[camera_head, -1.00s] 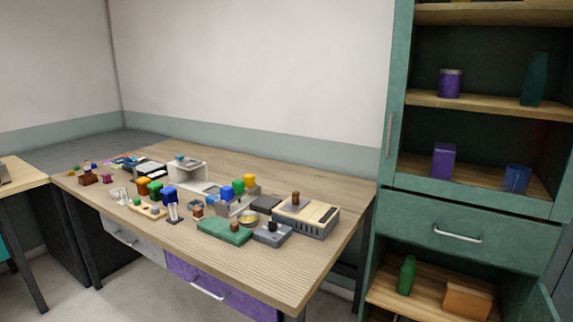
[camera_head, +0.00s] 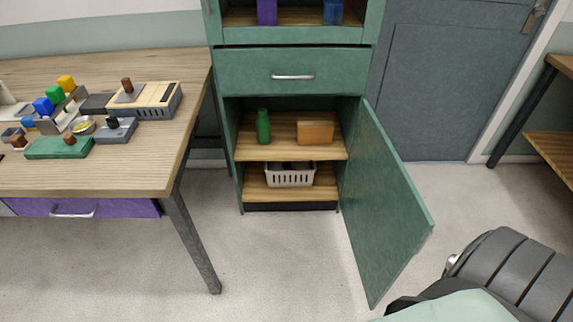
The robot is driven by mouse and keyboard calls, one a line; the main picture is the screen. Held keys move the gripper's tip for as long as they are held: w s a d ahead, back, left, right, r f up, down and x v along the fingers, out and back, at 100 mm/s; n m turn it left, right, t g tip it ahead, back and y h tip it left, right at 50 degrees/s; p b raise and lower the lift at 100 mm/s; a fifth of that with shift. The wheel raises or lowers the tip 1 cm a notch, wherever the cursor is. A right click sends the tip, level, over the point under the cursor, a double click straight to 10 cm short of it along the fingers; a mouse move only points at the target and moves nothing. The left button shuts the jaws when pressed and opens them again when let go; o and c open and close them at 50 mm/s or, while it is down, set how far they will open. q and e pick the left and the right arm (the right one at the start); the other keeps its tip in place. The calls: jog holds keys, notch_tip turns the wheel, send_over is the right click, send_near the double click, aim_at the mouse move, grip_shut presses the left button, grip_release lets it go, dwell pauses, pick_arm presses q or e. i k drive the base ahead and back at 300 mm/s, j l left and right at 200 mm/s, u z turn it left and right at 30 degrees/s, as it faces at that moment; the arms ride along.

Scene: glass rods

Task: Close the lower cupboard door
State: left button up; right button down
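The lower cupboard door (camera_head: 385,205) is a green panel hinged on the right side of the lower cupboard. It stands wide open, swung out toward me over the floor. Inside the cupboard (camera_head: 340,125), a green bottle (camera_head: 263,127) and an orange-brown box (camera_head: 315,131) stand on the upper shelf, and a white basket (camera_head: 290,175) sits on the lower shelf. Neither of my grippers is in view. A grey and pale green part of my own body shows at the lower right, near the door's outer edge.
A closed drawer (camera_head: 292,72) is above the opening. A wooden workbench (camera_head: 150,150) with coloured blocks and devices stands left, its metal leg (camera_head: 193,240) near the cupboard. A grey room door (camera_head: 440,85) and another table (camera_head: 553,145) are on the right. The floor (camera_head: 285,265) before the cupboard is clear.

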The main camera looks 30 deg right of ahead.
aim_at(388, 223)
jog(key=k+l, duration=0.1)
jog(key=l, duration=0.75)
jog(key=k+l, duration=0.1)
jog(key=l, duration=0.75)
jog(key=k+l, duration=0.1)
jog(key=l, duration=0.75)
jog(key=k+l, duration=0.1)
jog(key=l, duration=0.75)
